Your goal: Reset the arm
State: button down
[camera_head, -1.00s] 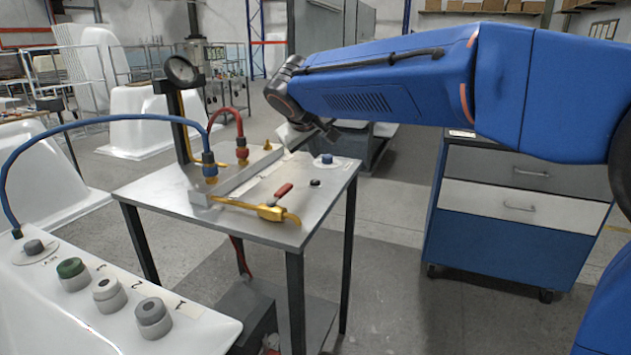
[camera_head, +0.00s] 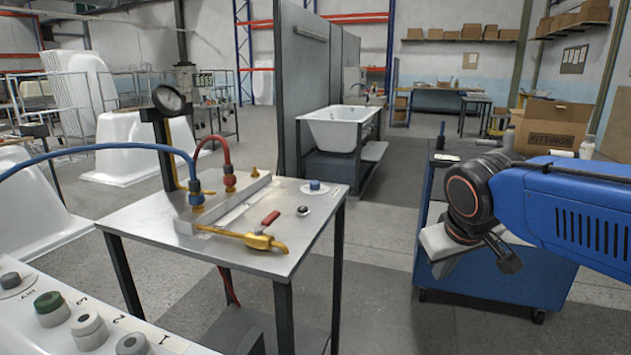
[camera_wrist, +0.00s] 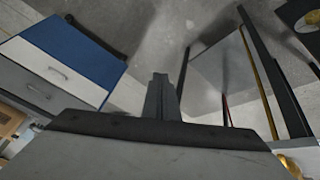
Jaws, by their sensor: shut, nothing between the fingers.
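My blue arm reaches in from the right edge of the head view. My gripper (camera_head: 472,262) hangs at its end, clear of the metal test table (camera_head: 145,217) and in front of the blue drawer cabinet (camera_head: 565,283). In the wrist view my gripper's fingers (camera_wrist: 160,95) are together with nothing between them, over bare grey floor. The cabinet also shows at the upper left of the wrist view (camera_wrist: 75,45).
A white panel with several knobs (camera_head: 90,330) is at the lower left. A bathtub (camera_head: 342,125) stands behind. Floor between table and cabinet is free.

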jog(key=s+d+f+m+y, duration=0.1)
jog(key=s+d+f+m, duration=0.1)
jog(key=s+f, duration=0.8)
jog(key=shift+s+d+m+g, duration=0.3)
jog(key=shift+s+d, duration=0.6)
jog(key=shift+s, duration=1.3)
